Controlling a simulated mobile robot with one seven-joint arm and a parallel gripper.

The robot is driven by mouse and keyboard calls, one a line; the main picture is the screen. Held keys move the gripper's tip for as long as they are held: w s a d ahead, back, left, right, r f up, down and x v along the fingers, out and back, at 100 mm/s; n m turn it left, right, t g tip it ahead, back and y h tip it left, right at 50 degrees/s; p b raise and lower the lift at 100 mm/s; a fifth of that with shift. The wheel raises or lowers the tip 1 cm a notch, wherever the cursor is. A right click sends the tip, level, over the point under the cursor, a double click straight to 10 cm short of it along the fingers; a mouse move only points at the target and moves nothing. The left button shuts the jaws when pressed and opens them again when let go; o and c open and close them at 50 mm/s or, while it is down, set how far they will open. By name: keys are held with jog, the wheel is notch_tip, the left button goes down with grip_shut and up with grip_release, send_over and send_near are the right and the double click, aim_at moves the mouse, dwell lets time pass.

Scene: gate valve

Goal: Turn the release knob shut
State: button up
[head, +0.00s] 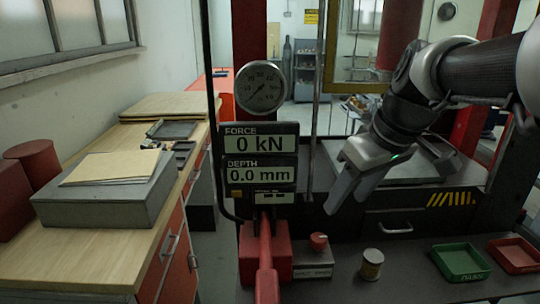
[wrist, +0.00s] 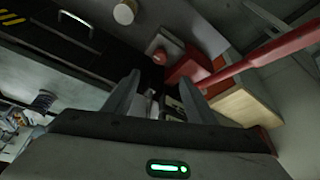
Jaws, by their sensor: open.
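The release knob (head: 318,241) is a small red knob on top of a grey block (head: 312,262), just right of the red lever's base. In the wrist view the red knob (wrist: 160,57) shows beyond and between the fingertips. My gripper (head: 345,204) is open and empty, above and a little right of the knob, with its fingers pointing down. It also shows in the wrist view (wrist: 160,84), with a clear gap between the two fingers. Nothing touches the knob. Its exact turn angle is too small to read.
A red lever (head: 266,262) stands left of the knob, below displays (head: 260,155) reading 0 kN and 0.0 mm. A small can (head: 371,264) stands right of the knob. Green (head: 460,262) and red (head: 515,255) trays lie further right. A workbench (head: 90,255) is at left.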

aim_at(319, 238)
jog(key=b+x, duration=0.1)
jog(key=x, duration=1.5)
jog(key=shift+a+b, duration=0.1)
jog(key=shift+b, duration=0.2)
jog(key=c, duration=1)
jog(key=shift+c, duration=0.2)
